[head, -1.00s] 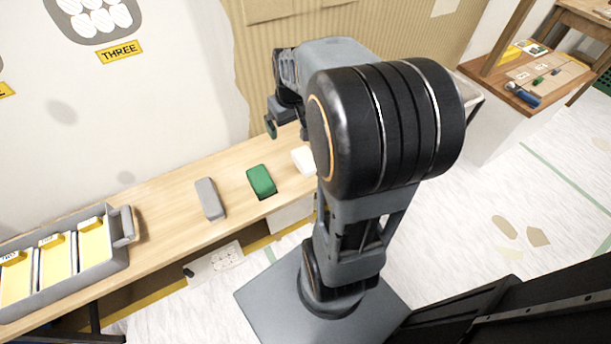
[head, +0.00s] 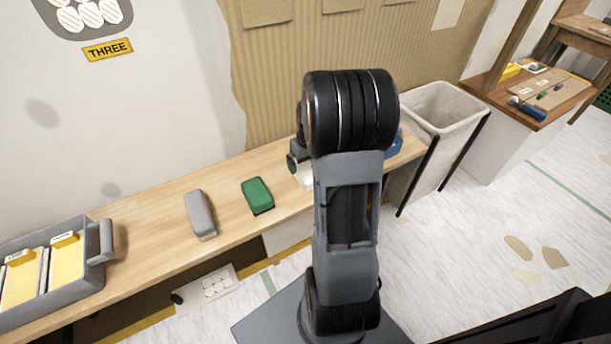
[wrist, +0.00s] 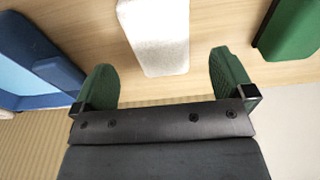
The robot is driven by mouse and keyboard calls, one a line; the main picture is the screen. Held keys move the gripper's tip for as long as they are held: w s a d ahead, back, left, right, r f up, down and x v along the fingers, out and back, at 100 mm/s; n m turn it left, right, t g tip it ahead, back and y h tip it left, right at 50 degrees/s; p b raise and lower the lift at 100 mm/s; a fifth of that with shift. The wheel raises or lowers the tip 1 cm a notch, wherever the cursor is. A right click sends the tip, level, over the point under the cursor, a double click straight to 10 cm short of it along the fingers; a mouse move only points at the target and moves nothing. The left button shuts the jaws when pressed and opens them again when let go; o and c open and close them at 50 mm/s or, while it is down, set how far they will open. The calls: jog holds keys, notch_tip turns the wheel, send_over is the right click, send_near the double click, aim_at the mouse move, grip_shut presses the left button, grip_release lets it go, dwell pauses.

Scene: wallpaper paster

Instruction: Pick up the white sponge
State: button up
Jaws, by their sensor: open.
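The white sponge (wrist: 160,35) lies on the wooden bench. In the wrist view it is ahead of and between the fingers of my gripper (wrist: 164,80), slightly left of centre. My gripper is open, with green-padded fingers, and nothing is held. In the head view only a small part of the white sponge (head: 305,177) shows; my arm hides the rest. One finger of my gripper (head: 294,162) shows just above it, with the other hidden.
A green block (head: 257,195) and a grey block (head: 200,214) lie to the left on the bench (head: 150,235). A blue object (wrist: 40,60) lies on the other side of the sponge. A grey caddy (head: 75,275) stands far left; a white bin (head: 440,110) stands right.

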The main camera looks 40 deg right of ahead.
aim_at(306, 169)
jog(key=shift+w+f+b, duration=0.25)
jog(key=shift+f+b, duration=0.3)
jog(key=shift+f, duration=0.8)
jog(key=shift+w+f+b, duration=0.2)
jog(key=shift+f+b, duration=0.3)
jog(key=shift+f, duration=0.8)
jog(key=c, duration=1)
jog(key=shift+r, duration=0.1)
jog(key=shift+r+p, duration=0.3)
jog(key=shift+r, duration=0.3)
notch_tip(306, 169, up, 2)
jog(key=shift+d+r+p, duration=0.1)
jog(key=shift+r+p, duration=0.15)
jog(key=shift+p, duration=0.15)
jog(key=s+r, duration=0.1)
jog(key=s+r+p, duration=0.1)
jog(key=r, duration=0.1)
jog(key=s+d+r, duration=0.1)
jog(key=s+r, duration=0.1)
jog(key=shift+s+p, duration=0.1)
jog(key=shift+p, duration=0.25)
jog(key=s+d+r+p, duration=0.1)
jog(key=s+r, duration=0.3)
jog(key=s, duration=0.5)
jog(key=shift+s+d+r+p, duration=0.15)
jog(key=shift+s+d+p, duration=0.1)
jog(key=shift+d+p, duration=0.2)
